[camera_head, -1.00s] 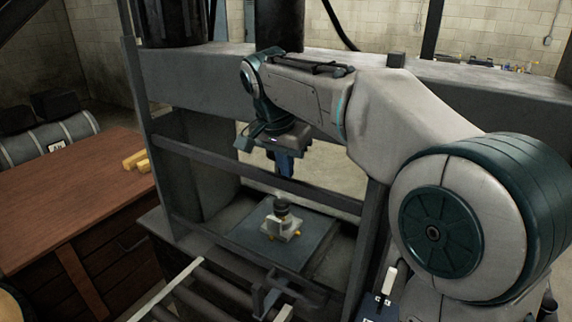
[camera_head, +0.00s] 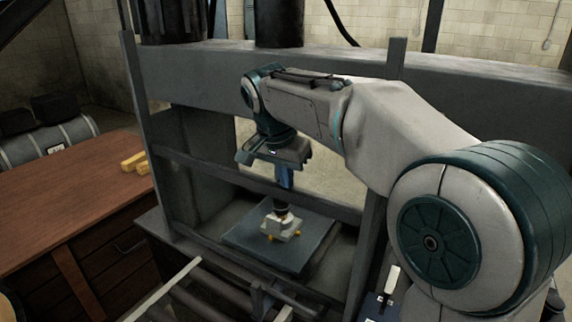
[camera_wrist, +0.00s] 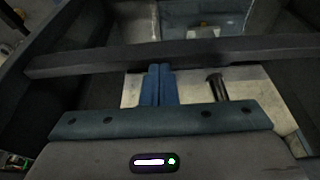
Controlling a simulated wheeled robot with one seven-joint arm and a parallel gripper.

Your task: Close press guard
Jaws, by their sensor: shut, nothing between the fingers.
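The press guard is a dark frame with horizontal crossbars at the front of the press, between two uprights. Its upper crossbar (camera_head: 225,176) runs across the opening, and a lower bar (camera_head: 215,245) shows below it. In the wrist view the upper crossbar (camera_wrist: 100,62) spans the picture. My gripper (camera_head: 285,186) points down, with its blue fingers together and empty, at the upper crossbar. In the wrist view the fingertips (camera_wrist: 160,68) meet the bar's lower edge in the picture. I cannot tell whether they press on it.
Inside the press (camera_head: 400,100), a pale block (camera_head: 281,229) with a dark cylinder stands on a flat plate (camera_head: 245,238). A wooden bench (camera_head: 70,205) with yellow pieces (camera_head: 134,162) is at the left. Rails lie in front of the press.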

